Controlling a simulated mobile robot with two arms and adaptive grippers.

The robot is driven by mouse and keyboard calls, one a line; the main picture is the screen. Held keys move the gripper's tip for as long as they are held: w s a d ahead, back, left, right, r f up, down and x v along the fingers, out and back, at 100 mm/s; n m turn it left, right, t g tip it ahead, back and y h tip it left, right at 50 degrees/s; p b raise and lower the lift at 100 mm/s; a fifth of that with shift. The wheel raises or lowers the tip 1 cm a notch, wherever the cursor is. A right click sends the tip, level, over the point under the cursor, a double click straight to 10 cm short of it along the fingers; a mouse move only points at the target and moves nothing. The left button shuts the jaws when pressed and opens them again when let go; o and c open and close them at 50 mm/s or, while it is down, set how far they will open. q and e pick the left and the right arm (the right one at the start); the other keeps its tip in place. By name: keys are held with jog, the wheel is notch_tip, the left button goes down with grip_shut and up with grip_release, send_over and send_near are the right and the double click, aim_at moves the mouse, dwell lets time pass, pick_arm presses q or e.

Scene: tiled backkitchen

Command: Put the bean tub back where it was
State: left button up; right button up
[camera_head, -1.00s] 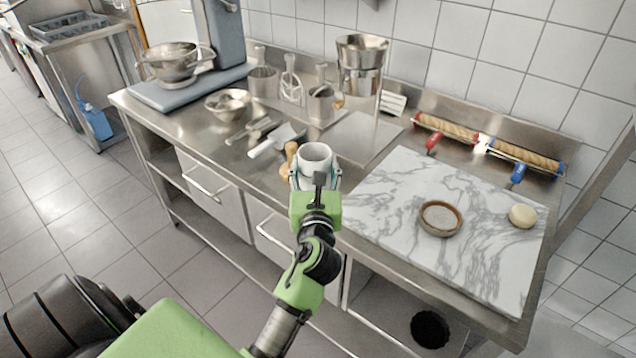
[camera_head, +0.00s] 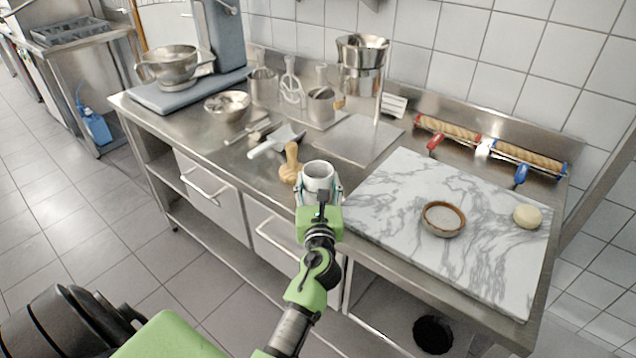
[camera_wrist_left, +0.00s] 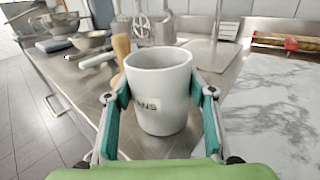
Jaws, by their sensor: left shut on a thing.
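The bean tub is a white, open-topped cylinder (camera_head: 317,174) with dark lettering ending in "ANS" on its side. In the left wrist view the tub (camera_wrist_left: 158,90) stands upright between the two teal-lined fingers of my left gripper (camera_wrist_left: 160,112), which is shut on it. In the head view my left gripper (camera_head: 319,190) is at the counter's front edge, just left of the marble slab (camera_head: 390,215). I cannot tell whether the tub's base touches the counter. My right gripper is not in view.
A wooden tamper-like tool (camera_head: 291,165) stands just left of the tub. A white-handled scraper (camera_head: 275,142) lies further left. A small brown-rimmed dish (camera_head: 443,219) and a pale dough ball (camera_head: 527,216) sit on the slab. Behind the tub lies a flat steel plate (camera_head: 358,138).

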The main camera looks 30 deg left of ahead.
pick_arm(q)
jog(key=o, duration=1.4)
jog(key=shift+f, duration=0.15)
jog(key=shift+o, duration=0.2)
jog(key=shift+r, duration=0.2)
jog(key=shift+s+d+f, duration=0.15)
jog(key=shift+s+d, duration=0.05)
jog(key=shift+s, duration=0.1)
jog(key=b+v, duration=0.1)
jog(key=v, duration=0.5)
jog(key=shift+s+d, duration=0.25)
jog(key=shift+s, duration=0.1)
